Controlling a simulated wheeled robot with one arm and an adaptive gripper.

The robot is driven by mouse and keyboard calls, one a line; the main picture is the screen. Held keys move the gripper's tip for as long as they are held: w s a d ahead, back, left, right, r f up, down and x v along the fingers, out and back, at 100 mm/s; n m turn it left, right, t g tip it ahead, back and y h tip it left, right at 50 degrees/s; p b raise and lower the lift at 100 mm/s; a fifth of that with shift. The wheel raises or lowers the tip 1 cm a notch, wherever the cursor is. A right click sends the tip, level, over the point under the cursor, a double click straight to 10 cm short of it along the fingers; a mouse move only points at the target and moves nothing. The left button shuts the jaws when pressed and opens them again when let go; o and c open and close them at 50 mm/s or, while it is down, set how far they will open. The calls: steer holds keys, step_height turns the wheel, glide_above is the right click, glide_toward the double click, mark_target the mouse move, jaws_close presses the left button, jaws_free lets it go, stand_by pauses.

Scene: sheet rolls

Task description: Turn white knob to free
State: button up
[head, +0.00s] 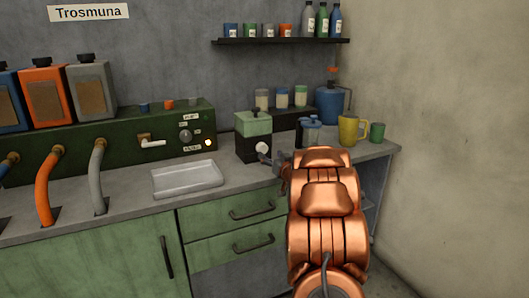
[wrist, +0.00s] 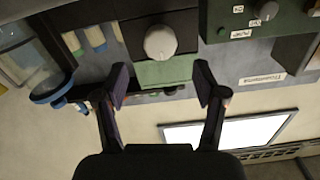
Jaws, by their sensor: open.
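The white knob (head: 262,148) sits on the front of a black box with a pale green top (head: 253,124), on the counter. In the wrist view the round knob (wrist: 160,42) is near the top centre, on the dark face above a green strip. My gripper (wrist: 161,78) is open and empty, with its two fingertips spread wide to either side, just below the knob in the picture. I see no contact with the knob. In the head view my copper arm reaches in from the lower right, and the gripper (head: 278,163) is partly hidden at its end. The knob's markings are not legible.
Left of the box is a green console (head: 60,138) with a grey knob (head: 185,135), a lever tap (head: 152,142) and small labels. A white tray (head: 187,179) lies on the counter. A yellow mug (head: 350,130) and a green cup (head: 377,132) stand to the right.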

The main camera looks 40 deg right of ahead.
mark_target(264, 149)
steer(key=shift+x, duration=3.05)
steer(key=shift+c, duration=0.4)
steer(key=c, duration=1.1)
steer(key=shift+o, duration=0.2)
